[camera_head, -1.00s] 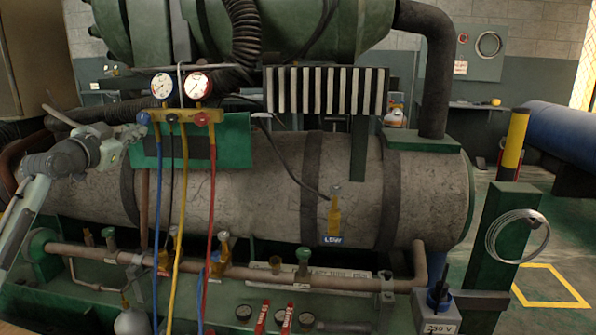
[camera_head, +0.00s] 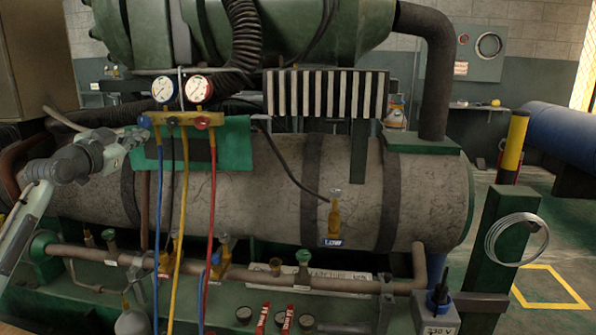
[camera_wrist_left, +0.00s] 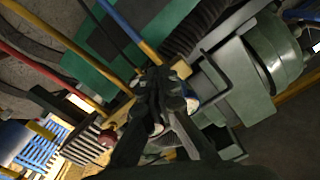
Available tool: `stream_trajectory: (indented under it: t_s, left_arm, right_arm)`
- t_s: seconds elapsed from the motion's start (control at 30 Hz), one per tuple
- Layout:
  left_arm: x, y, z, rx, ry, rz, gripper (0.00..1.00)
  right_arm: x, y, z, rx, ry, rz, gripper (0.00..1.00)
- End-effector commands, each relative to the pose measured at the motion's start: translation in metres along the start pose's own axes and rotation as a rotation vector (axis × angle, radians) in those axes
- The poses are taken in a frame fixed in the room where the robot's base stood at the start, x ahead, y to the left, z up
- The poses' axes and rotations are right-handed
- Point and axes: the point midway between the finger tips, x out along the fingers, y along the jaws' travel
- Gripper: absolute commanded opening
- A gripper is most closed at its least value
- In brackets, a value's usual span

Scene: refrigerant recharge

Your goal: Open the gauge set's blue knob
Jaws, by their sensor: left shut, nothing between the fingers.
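The gauge set hangs in front of the big tank, with two round dials and a yellow manifold bar (camera_head: 186,118). The blue knob (camera_head: 145,121) is at the bar's left end, the red knob (camera_head: 202,122) toward its right end. My left gripper (camera_head: 137,132) comes in from the left, its tips close to the blue knob; contact cannot be told. In the left wrist view my shut fingers (camera_wrist_left: 157,82) cover the picture's middle and hide the blue knob. The red knob (camera_wrist_left: 108,139) shows at lower left there. My right gripper is not in view.
Blue, yellow and red hoses (camera_head: 212,190) hang below the manifold. A green plate (camera_head: 232,140) is behind it. A copper-coloured pipe with valves (camera_head: 340,284) runs low along the front. A green post (camera_head: 500,250) with coiled wire stands at right.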

Motion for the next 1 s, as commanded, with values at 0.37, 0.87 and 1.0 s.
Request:
stream_trajectory:
  t_s: [0.37,0.87,1.0]
  left_arm:
    - [-0.001,0.001,-0.002,0.001,0.014,-0.004,0.00]
    - [-0.043,0.002,0.006,0.001,0.004,-0.003,0.00]
    - [-0.056,0.003,0.006,0.001,0.004,-0.002,0.00]
  right_arm:
    - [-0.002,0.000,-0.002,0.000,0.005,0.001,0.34]
    - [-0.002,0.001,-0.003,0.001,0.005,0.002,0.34]
    - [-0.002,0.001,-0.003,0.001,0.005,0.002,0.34]
